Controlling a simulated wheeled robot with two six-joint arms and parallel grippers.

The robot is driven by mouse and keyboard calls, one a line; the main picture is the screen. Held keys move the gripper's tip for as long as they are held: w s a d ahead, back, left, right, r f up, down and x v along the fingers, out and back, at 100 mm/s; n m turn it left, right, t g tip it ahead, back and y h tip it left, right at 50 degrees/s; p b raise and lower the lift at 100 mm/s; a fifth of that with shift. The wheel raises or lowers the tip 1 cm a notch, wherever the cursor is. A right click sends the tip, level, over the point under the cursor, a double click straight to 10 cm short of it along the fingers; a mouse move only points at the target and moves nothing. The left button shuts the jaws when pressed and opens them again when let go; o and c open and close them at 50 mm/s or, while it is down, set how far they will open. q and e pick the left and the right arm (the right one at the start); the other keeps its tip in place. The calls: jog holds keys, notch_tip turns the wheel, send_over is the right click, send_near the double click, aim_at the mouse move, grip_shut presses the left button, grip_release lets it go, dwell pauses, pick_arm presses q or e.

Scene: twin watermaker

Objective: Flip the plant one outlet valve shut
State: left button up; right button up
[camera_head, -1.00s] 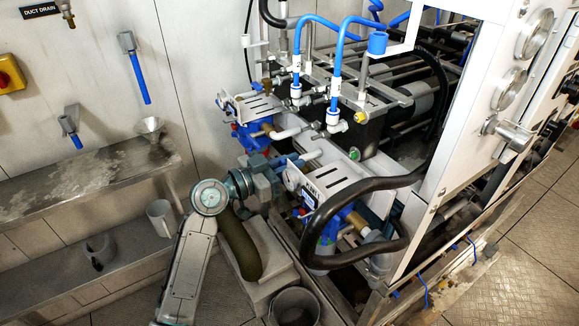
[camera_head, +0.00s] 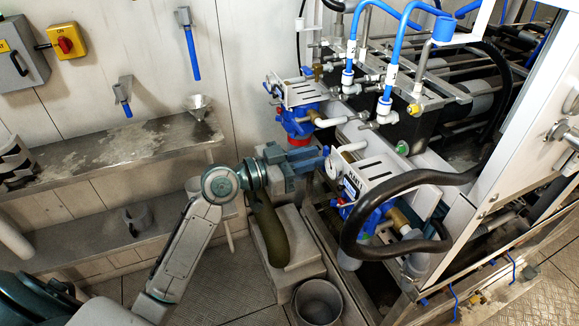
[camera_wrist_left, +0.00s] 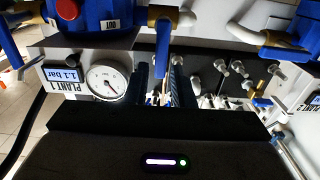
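The plant one panel (camera_head: 376,171) is white, with a round gauge (camera_head: 332,168); its PLANT 1 label (camera_wrist_left: 66,89) and the gauge (camera_wrist_left: 108,82) show in the left wrist view. There, a brass valve body (camera_wrist_left: 163,14) sits beside a blue housing marked OUT (camera_wrist_left: 98,15), and a blue lever (camera_wrist_left: 162,48) hangs down from the brass. My left gripper (camera_head: 313,158) is level at the panel's left end, with its tips close to the blue lever (camera_head: 326,152). My right gripper is out of view.
A thick black hose (camera_head: 400,185) loops in front of the panel. A second white panel (camera_head: 298,92) stands behind. A green cylinder (camera_head: 268,225) and a bucket (camera_head: 318,302) are below my left arm. A metal shelf (camera_head: 110,150) runs along the left wall.

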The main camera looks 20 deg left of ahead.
pick_arm(q)
jog(key=b+v, duration=0.1)
jog(key=v, duration=0.4)
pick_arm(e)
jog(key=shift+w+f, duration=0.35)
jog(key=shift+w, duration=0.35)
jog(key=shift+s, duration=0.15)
